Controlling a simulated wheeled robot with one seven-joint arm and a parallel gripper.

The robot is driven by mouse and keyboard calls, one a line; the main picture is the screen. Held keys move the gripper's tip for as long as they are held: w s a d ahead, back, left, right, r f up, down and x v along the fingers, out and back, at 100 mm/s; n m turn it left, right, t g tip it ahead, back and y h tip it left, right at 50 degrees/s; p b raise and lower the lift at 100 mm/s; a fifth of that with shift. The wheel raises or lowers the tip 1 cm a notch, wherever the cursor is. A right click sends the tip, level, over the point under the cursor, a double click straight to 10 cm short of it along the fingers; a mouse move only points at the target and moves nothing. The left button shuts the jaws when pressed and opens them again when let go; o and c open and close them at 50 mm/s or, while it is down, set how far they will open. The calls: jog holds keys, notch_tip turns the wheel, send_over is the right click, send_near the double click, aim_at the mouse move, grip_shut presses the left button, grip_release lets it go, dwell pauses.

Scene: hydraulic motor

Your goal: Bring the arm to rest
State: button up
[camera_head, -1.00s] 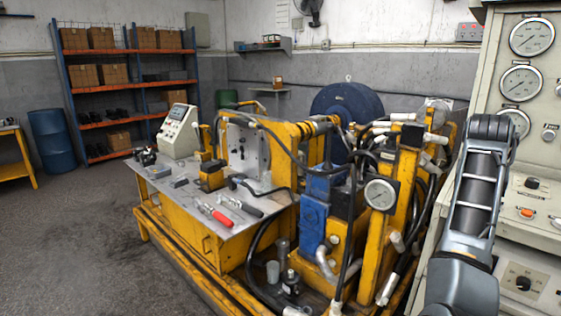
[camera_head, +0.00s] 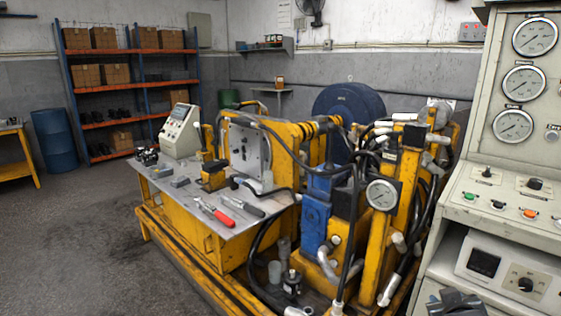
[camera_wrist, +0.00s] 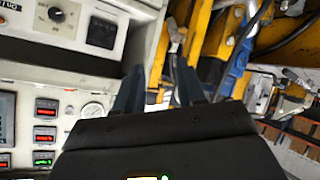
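My gripper (camera_wrist: 160,78) shows in the wrist view as two dark fingers with a clear gap between them. It is open and nothing is between the fingers. Beyond it are the cream control console on the left and the yellow hydraulic rig on the right. In the head view only a small dark part of my arm (camera_head: 455,303) shows at the bottom edge, in front of the console. The gripper's fingers cannot be made out in that view.
The cream control console (camera_head: 510,232) with gauges and knobs stands close on the right. The yellow hydraulic rig (camera_head: 205,232) with hoses and a metal worktop fills the middle. A shelf of boxes (camera_head: 133,68) and a blue drum (camera_head: 53,140) stand behind. The floor at left is clear.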

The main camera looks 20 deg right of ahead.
jog(key=s+a+f+n+t+y, duration=0.1)
jog(key=s+a+n+t+y, duration=0.15)
jog(key=s+a, duration=0.55)
jog(key=s+a+f+n+t+y, duration=0.25)
jog(key=s+a, duration=0.35)
jog(key=a, duration=0.5)
jog(key=s+a+r+t+y, duration=0.2)
jog(key=s+a+r+y, duration=0.2)
jog(key=s+a+r, duration=0.7)
jog(key=s, duration=0.3)
jog(key=shift+r+m, duration=0.15)
jog(key=shift+m, duration=0.15)
